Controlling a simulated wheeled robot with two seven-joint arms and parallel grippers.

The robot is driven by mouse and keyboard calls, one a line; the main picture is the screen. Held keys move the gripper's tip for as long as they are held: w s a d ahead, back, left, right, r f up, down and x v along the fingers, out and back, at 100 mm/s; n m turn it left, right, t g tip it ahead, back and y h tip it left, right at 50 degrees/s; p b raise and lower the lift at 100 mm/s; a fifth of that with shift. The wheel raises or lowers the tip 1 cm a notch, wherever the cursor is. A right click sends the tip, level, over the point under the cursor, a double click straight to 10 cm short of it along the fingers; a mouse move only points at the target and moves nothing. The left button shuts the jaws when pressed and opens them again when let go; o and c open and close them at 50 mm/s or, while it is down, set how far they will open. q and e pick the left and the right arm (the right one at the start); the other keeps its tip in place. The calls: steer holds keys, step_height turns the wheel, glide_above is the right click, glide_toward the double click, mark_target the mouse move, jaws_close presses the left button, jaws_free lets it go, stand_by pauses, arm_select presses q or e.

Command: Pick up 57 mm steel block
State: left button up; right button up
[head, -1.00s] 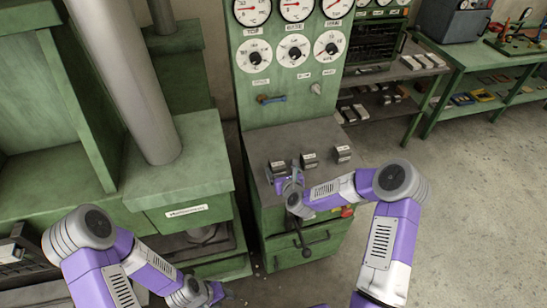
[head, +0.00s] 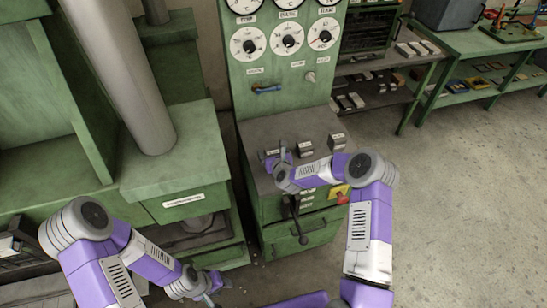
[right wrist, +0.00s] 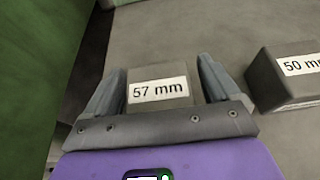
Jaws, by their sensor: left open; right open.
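The 57 mm steel block (right wrist: 160,108) is a dark grey block with a white "57 mm" label. It sits on the grey top of the green cabinet (head: 300,128). My right gripper (right wrist: 161,72) is open, with one finger on each side of the block, which stands between them. In the head view, my right gripper (head: 277,158) is over the leftmost block of the row and mostly hides it. My left gripper (head: 213,284) is low at the bottom left, away from the blocks, and open.
The 50 mm block (right wrist: 288,75) stands just right of my right gripper; it also shows in the head view (head: 305,149). A third block (head: 337,142) is further right. A gauge panel (head: 285,65) rises behind. A red button (head: 341,198) is on the cabinet front.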

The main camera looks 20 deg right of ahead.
jaws_close()
steer(key=shift+w+r, duration=0.15)
steer(key=shift+r, duration=0.1)
steer(key=shift+r, duration=0.15)
